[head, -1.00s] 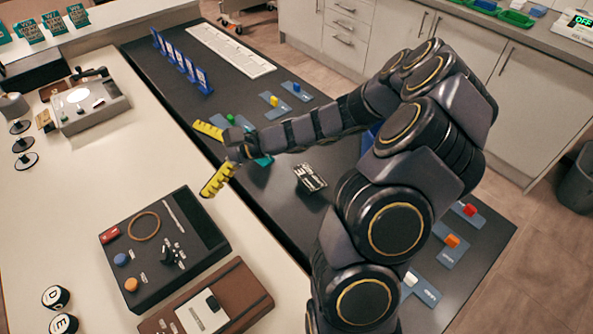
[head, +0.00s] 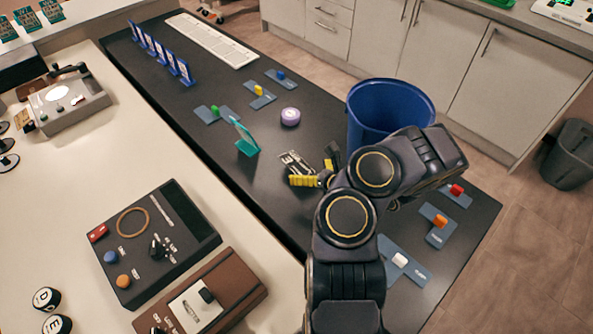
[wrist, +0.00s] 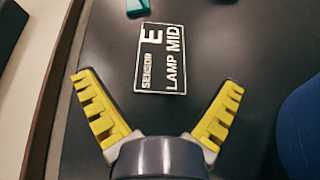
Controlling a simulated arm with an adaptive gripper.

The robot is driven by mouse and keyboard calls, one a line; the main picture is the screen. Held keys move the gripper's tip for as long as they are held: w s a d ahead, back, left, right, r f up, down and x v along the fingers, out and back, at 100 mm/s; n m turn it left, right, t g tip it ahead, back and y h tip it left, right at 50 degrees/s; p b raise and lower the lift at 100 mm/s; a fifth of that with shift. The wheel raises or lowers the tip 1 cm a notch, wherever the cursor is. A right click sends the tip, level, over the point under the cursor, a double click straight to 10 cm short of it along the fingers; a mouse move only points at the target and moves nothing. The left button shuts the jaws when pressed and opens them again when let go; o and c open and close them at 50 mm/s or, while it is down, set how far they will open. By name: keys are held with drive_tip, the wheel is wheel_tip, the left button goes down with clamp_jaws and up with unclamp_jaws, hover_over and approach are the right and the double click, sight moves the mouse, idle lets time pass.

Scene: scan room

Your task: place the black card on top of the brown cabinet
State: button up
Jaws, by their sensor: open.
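The black card (head: 297,162) lies flat on the dark tabletop, with white lettering. In the wrist view the card (wrist: 161,58) reads "SENSOR E LAMP MID" and lies just beyond my fingertips, roughly centred between them. My gripper (head: 317,173) is open, with yellow ridged fingers, and partly hides the card in the head view. In the wrist view my gripper (wrist: 160,83) is spread wide and empty. A brown cabinet-like box (head: 252,283) with a white switch plate sits on the pale counter at the lower left, cut off by the frame edge.
A blue bin (head: 388,115) stands close behind my arm. A teal stand (head: 245,139) and a purple-white disc (head: 290,117) are near the card. A black control box (head: 155,245) sits beside the brown box. Blue tags with coloured blocks lie at right.

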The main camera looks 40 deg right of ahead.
sight(299, 166)
drive_tip(key=x, duration=0.3)
drive_tip(key=shift+w+f, duration=0.3)
drive_tip(key=shift+f, duration=0.05)
drive_tip(key=shift+w+d+f, duration=0.1)
drive_tip(key=shift+w+f, duration=0.05)
drive_tip(key=shift+w, duration=0.4)
drive_tip(key=c, duration=1.2)
